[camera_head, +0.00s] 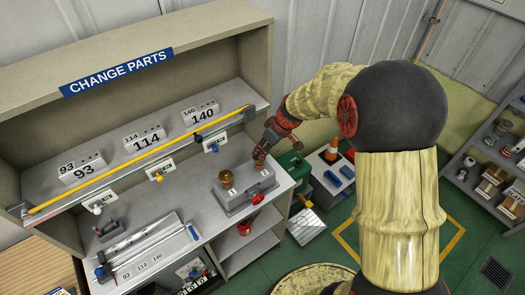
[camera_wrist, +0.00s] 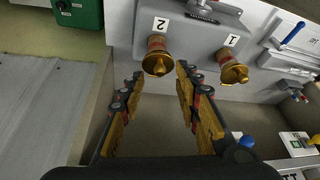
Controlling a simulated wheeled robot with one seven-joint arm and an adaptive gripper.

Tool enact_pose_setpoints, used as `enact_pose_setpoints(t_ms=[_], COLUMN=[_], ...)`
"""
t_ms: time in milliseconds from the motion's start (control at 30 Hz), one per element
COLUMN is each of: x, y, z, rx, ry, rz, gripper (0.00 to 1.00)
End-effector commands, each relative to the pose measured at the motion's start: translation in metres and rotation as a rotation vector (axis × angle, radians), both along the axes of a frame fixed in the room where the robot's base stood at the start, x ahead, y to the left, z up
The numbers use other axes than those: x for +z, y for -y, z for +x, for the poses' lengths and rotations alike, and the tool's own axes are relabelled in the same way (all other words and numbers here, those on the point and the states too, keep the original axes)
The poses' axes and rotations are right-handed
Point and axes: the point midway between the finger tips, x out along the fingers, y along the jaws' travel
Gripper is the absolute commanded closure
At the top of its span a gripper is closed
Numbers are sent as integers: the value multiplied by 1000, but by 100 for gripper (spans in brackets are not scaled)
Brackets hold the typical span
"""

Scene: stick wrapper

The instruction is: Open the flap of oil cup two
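Oil cup two (camera_wrist: 157,44) is a small amber cup with a gold top (camera_wrist: 157,65), on a grey block (camera_head: 243,199) beside the label "2". In the wrist view its top lies between and just beyond the tips of my gripper (camera_wrist: 158,74), whose two fingers are spread and hold nothing. In the head view my gripper (camera_head: 261,157) is at the right-hand cup and hides most of it. Oil cup one (camera_wrist: 232,66) stands next to it by the label "1"; it also shows in the head view (camera_head: 226,179). I cannot tell the flap's position.
A red knob (camera_head: 258,198) sits on the block's front. A shelf with number blocks and a yellow bar (camera_head: 140,160) stands behind and left. A tool tray (camera_head: 150,250) lies at the front left. A green case (camera_head: 293,170) is right of the bench.

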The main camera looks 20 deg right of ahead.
Motion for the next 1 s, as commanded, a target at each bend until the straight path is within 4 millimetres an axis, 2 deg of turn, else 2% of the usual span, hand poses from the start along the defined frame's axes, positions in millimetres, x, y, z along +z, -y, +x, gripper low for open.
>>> enact_pose_setpoints(t_ms=[200, 500, 1000], x=[-18, -20, -20], y=[-5, -5, -5], z=[6, 7, 7], rx=[0, 0, 0], ry=[1, 1, 1], rz=[1, 0, 0], gripper=[67, 67, 95])
